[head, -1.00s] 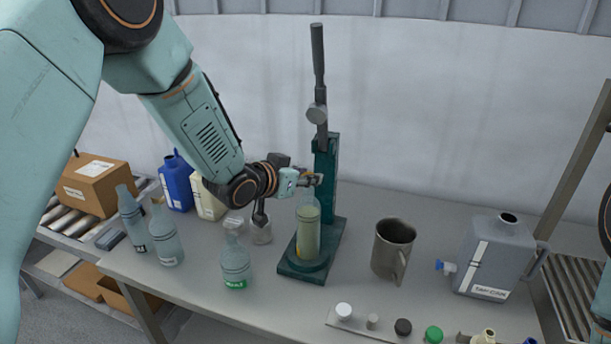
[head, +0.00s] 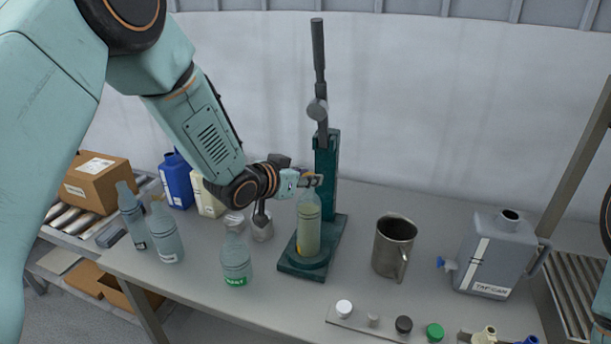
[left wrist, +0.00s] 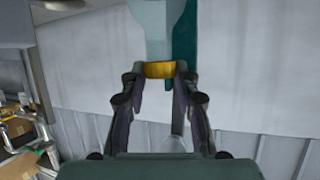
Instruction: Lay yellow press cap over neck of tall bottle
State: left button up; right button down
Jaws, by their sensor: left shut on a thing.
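The tall bottle (head: 308,232) stands upright on the base of the green press (head: 327,170), with pale yellowish liquid inside. My left gripper (head: 314,181) is at the top of this bottle, in front of the press column. In the left wrist view the fingers (left wrist: 160,80) are shut on the yellow press cap (left wrist: 160,70), which sits between their tips. In the head view the cap is hidden by the fingers, and the bottle's neck is mostly covered. I cannot tell whether the cap touches the neck. My right gripper is out of view.
A metal mug (head: 392,248) and a grey can (head: 495,257) stand to the right. Loose caps lie on a strip (head: 370,328) at the front. A green-label bottle (head: 236,264), two clear bottles and a blue bottle (head: 176,182) stand left.

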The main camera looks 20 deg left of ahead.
pick_arm(q)
jog(key=shift+f+b, duration=0.4)
jog(key=shift+f, duration=0.25)
jog(key=o, duration=0.8)
jog(key=v, duration=1.2)
jog(key=shift+s, duration=0.1)
